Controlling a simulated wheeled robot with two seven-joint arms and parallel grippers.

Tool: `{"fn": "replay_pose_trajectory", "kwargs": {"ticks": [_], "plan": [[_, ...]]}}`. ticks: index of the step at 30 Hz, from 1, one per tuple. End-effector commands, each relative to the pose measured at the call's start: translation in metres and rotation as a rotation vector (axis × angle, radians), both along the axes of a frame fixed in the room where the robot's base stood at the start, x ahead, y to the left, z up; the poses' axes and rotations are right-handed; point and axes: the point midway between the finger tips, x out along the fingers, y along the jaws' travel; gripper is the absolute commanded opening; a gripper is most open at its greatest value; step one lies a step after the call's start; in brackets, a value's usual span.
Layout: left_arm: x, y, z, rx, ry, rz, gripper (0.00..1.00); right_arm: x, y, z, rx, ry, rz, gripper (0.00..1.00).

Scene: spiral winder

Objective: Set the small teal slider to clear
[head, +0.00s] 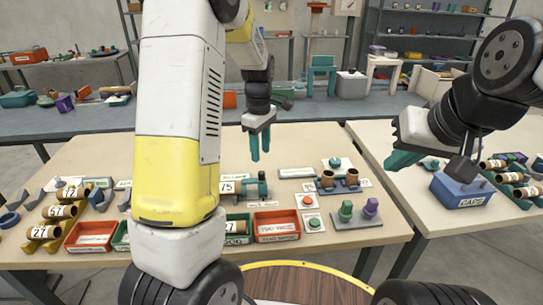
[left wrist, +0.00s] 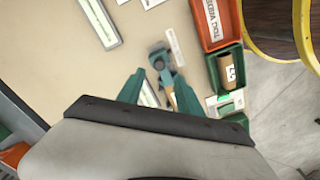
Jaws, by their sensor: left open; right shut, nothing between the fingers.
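A small teal device with a slider-like top (head: 251,188) stands on the near table, left of centre. I cannot make out its setting. In the left wrist view the teal device (left wrist: 164,64) lies just ahead of and between my fingertips, with a grey round part on it and a pale label strip beside it. My left gripper (head: 259,148) hangs above and behind it, fingers pointing down, apart from it. The left wrist view shows this gripper (left wrist: 158,78) open and empty. My right gripper (head: 394,162) is shut and empty, above the right-hand table near a blue bin.
Red bin (head: 277,226) and green bin (head: 237,229) stand at the table's front edge. The blue bin (head: 460,192) is on the right table.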

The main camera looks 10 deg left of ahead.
Motion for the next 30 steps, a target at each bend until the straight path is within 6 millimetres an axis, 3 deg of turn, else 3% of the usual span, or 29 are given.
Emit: {"fn": "replay_pose_trajectory", "kwargs": {"ticks": [16,28,30], "plan": [[0.001,0.0,-0.072,0.004,0.008,0.013,0.43,0.0,0.0,0.0,0.0,0.0,0.0,0.0],[0.001,0.0,-0.081,0.003,0.004,0.012,0.43,0.0,0.0,0.0,0.0,0.0,0.0,0.0],[0.001,0.0,-0.081,0.004,0.004,0.012,0.29,0.0,0.0,0.0,0.0,0.0,0.0,0.0]]}}
